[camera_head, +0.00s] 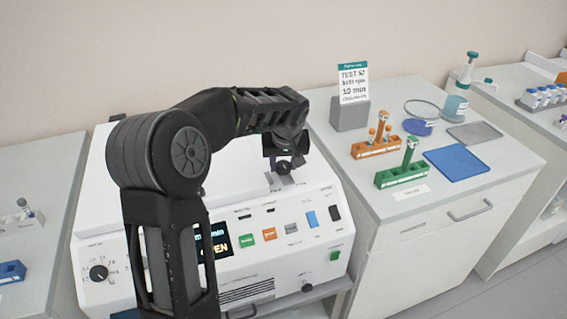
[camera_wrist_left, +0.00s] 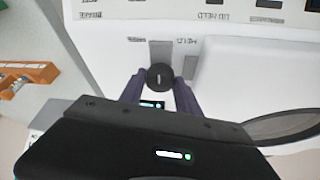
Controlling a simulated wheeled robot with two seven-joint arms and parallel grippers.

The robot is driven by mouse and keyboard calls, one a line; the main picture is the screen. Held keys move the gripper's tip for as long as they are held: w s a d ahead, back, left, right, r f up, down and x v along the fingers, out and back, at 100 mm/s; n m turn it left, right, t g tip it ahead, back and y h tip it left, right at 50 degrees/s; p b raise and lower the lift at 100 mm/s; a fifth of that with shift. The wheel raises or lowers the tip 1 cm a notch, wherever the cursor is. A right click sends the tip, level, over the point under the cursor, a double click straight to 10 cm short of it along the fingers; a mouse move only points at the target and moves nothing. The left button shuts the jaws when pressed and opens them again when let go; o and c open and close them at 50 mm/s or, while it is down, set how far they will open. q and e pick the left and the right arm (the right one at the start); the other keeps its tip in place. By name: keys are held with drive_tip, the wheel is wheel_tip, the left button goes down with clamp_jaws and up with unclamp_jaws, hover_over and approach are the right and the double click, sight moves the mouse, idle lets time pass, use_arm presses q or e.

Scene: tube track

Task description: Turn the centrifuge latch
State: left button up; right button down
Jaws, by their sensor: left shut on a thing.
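The white centrifuge (camera_head: 318,187) stands on the left bench, with its front panel toward me. Its latch is a small round black knob (camera_head: 284,168) on the top near the front edge; the knob also shows in the left wrist view (camera_wrist_left: 160,77). My left gripper (camera_head: 283,158) reaches down over the latch and is shut on the knob. In the left wrist view its two fingers (camera_wrist_left: 160,88) sit on either side of the knob. A display (camera_head: 214,241) on the front panel reads OPEN, partly hidden by my left arm. My right gripper is not in view.
On the right bench stand an orange rack (camera_head: 376,149), a green rack (camera_head: 402,176), a blue tray (camera_head: 457,163) and a sign (camera_head: 352,85) on a grey block. A pump bottle (camera_head: 456,105) stands farther back. My left arm hides much of the centrifuge's left side.

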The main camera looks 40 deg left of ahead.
use_arm(q)
clamp_jaws()
drive_tip(key=shift+m, duration=0.4)
drive_tip(key=shift+a+m+t+h, duration=0.1)
drive_tip(key=shift+m+t+h, duration=0.3)
drive_tip(key=shift+m, duration=0.4)
drive_tip(key=m+h, duration=0.1)
drive_tip(key=m, duration=0.2)
drive_tip(key=shift+s+a, duration=0.1)
drive_tip(key=shift+a, duration=0.05)
drive_tip(key=m+h, duration=0.1)
drive_tip(key=m, duration=0.2)
drive_tip(key=m+h, duration=0.1)
drive_tip(key=m, duration=0.2)
drive_tip(key=shift+a+b, duration=0.2)
drive_tip(key=shift+b, duration=0.1)
drive_tip(key=m+h, duration=0.1)
drive_tip(key=m, duration=0.1)
drive_tip(key=shift+a+m, duration=0.1)
drive_tip(key=shift+m, duration=0.2)
drive_tip(key=shift+w+m+g+h+p, duration=0.15)
drive_tip(key=shift+m+h, duration=0.25)
drive_tip(key=shift+m, duration=0.6)
drive_tip(key=shift+w+m+g+h+p, duration=0.15)
drive_tip(key=shift+m+g+h, duration=0.2)
drive_tip(key=shift+m, duration=0.65)
drive_tip(key=shift+s, duration=0.1)
